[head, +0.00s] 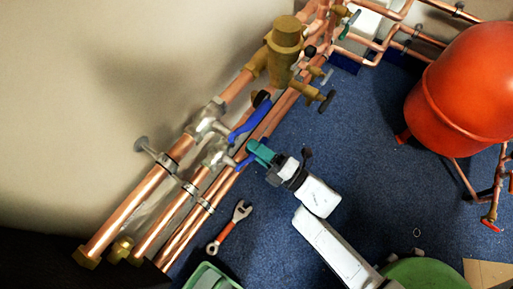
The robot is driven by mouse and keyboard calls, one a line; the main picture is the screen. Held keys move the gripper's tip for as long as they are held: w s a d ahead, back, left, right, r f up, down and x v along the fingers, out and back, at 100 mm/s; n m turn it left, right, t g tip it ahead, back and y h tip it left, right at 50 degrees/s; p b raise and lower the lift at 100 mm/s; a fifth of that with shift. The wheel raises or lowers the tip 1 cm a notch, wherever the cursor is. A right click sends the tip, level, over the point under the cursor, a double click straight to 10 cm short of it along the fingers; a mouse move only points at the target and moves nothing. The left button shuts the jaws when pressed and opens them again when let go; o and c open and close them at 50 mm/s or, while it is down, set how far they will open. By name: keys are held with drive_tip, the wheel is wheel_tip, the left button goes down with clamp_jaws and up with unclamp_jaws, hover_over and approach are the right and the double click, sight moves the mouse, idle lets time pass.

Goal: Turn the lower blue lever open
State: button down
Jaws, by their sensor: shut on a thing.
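The lower blue lever (241,164) sits on a silver valve (216,155) on one of the copper pipes. Only a short blue piece shows, to the right of the valve body, and its outer end is hidden by my gripper. My gripper (256,151), with teal fingers, reaches in from the lower right and is shut on the lower blue lever. The upper blue lever (251,117) is on another silver valve (206,122) and slants up to the right along the pipe. It is apart from my gripper.
Copper pipes (152,188) run diagonally along the wall, with a brass fitting (284,45) above. A red-handled wrench (231,227) lies on the blue carpet. A green crate (208,277) stands at the bottom. A red tank (465,85) stands right. Carpet between tank and arm is clear.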

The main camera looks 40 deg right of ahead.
drive_tip(key=c, duration=1.1)
unclamp_jaws()
drive_tip(key=p+v, duration=0.2)
drive_tip(key=v, duration=0.9)
